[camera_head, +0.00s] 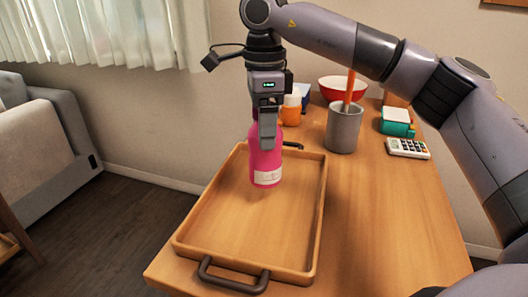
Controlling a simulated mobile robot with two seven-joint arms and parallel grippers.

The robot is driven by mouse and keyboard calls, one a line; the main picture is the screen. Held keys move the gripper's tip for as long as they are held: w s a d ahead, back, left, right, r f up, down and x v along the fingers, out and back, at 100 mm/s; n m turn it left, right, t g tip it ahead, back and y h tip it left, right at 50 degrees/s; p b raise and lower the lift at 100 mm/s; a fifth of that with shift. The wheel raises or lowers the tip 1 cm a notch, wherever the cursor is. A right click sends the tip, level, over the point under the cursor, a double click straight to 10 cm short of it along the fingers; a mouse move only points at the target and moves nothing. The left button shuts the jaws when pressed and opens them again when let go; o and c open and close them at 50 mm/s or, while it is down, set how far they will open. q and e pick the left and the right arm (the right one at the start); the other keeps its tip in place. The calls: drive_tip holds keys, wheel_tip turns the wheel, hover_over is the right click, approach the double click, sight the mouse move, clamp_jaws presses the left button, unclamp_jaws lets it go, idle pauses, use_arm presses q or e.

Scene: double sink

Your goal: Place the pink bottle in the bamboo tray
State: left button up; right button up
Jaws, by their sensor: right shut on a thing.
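The pink bottle (265,160) hangs upright in my right gripper (267,142), with a white label low on its side. The gripper comes down from above and is shut on its upper part, hiding the top. The bamboo tray (200,215) lies on the wooden table, with dark handles at its near and far ends. The bottle is over the far part of the tray. I cannot tell for sure whether its base touches the tray floor. The tray looks empty otherwise. My left gripper does not show.
Behind the tray stand a grey cup (343,130) with an orange item in it, an orange bottle (291,110) and a red bowl (338,88). A teal and white object (397,122) and a calculator (408,149) lie at the right. The table right of the tray (385,215) is clear.

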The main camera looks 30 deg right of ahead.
drive_tip(key=shift+f, duration=2.6)
drive_tip(key=o, duration=1.2)
drive_tip(key=shift+c, duration=0.2)
wheel_tip(320, 180, up, 12)
drive_tip(key=shift+r+p, duration=0.15)
drive_tip(key=shift+p, duration=0.3)
